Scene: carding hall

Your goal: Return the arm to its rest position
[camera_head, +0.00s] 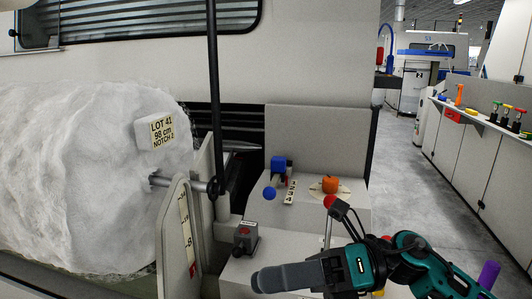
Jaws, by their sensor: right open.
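My right gripper (262,281) is at the bottom centre of the head view, with its grey fingers pointing left. It is open, seen from the side, and I see nothing between its fingers. My teal right arm (412,262) comes in from the lower right. The gripper appears in front of the light grey machine ledge; whether it touches anything there I cannot tell. My left gripper is not in view.
A red-knobbed lever (330,201) stands close behind my right gripper. A large white fibre roll (80,190) fills the left. The aisle floor (405,165) is clear.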

